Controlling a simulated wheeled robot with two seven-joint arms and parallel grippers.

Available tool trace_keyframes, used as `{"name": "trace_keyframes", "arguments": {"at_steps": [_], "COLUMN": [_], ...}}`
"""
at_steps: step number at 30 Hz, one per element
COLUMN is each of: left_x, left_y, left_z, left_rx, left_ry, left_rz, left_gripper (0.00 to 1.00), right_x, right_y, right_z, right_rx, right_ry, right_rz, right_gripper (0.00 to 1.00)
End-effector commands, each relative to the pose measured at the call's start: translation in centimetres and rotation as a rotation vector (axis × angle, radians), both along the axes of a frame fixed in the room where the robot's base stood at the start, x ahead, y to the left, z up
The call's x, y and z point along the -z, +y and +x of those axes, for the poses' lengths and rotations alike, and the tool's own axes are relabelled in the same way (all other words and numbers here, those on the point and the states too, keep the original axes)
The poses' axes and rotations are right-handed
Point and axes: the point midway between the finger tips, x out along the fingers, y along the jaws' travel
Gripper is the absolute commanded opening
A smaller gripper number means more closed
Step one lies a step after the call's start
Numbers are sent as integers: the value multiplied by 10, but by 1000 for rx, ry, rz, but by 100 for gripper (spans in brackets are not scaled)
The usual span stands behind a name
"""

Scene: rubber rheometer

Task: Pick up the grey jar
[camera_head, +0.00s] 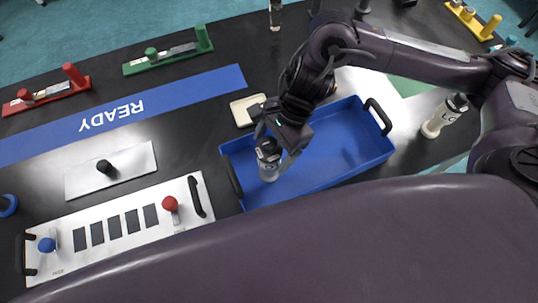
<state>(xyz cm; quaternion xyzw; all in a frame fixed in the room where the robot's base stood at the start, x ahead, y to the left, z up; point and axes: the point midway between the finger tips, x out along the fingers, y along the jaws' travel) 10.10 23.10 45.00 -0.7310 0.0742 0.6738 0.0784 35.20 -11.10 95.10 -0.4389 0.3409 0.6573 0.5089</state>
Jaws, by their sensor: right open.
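A grey jar (269,172) with a black lid stands at the left end of the blue tray (345,150). My right gripper (274,147) is directly at the jar's top, with its fingers near the lid. It is open, and the fingers hide part of the jar. I cannot tell whether they touch it. My left gripper is not in view.
A cream jar (443,116) stands right of the tray, and another jar (275,15) at the far edge. A small cream dish (246,110) lies behind the tray. A white panel (120,232) with red and blue knobs lies to the left.

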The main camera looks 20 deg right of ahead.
Motion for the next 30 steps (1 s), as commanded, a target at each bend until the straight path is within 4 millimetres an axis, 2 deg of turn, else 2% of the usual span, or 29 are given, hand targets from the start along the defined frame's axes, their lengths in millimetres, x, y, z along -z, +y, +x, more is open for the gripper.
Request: {"name": "trace_keyframes", "arguments": {"at_steps": [5, 12, 24, 30], "left_x": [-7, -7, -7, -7], "left_y": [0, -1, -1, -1], "left_z": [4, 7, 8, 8], "left_rx": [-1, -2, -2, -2], "left_ry": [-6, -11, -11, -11], "left_rz": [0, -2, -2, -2], "left_gripper": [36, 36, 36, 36], "right_x": [17, 20, 19, 19], "right_y": [7, 8, 8, 8], "right_z": [-2, -2, -2, -2], "right_rx": [1, 0, 0, 1], "right_ry": [2, -1, -1, -2], "right_rz": [1, 1, 1, 1], "right_gripper": [78, 78, 27, 26]}}
